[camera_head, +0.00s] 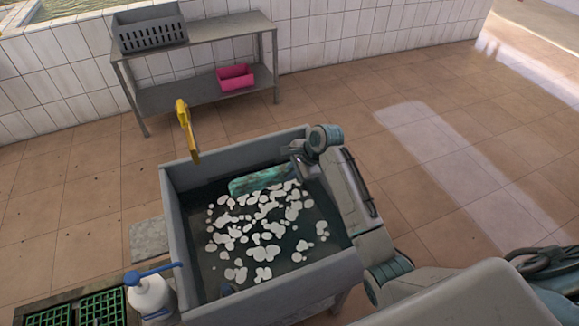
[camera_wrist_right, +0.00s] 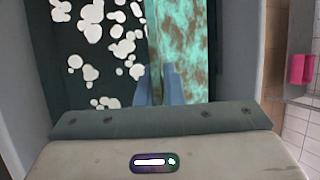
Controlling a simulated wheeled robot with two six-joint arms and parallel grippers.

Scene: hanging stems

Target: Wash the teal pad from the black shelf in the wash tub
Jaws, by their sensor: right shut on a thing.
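The wash tub (camera_head: 179,224) is a grey basin of dark water with white foam patches on it. The teal pad (camera_head: 260,180), stained with brown blotches, is at the far side of the tub, low at the water. My right gripper (camera_head: 297,168) reaches over the tub's right side and is shut on the pad's right end. In the right wrist view, the blue-grey fingers (camera_wrist_right: 159,84) meet the near end of the pad (camera_wrist_right: 183,42). How deep the pad sits in the water is unclear. My left gripper is not in view.
A metal rack (camera_head: 203,42) by the tiled wall holds a grey crate (camera_head: 153,40) above and a pink item (camera_head: 235,77) below. A white pump bottle (camera_head: 150,296) and green grates (camera_head: 85,308) are at front left.

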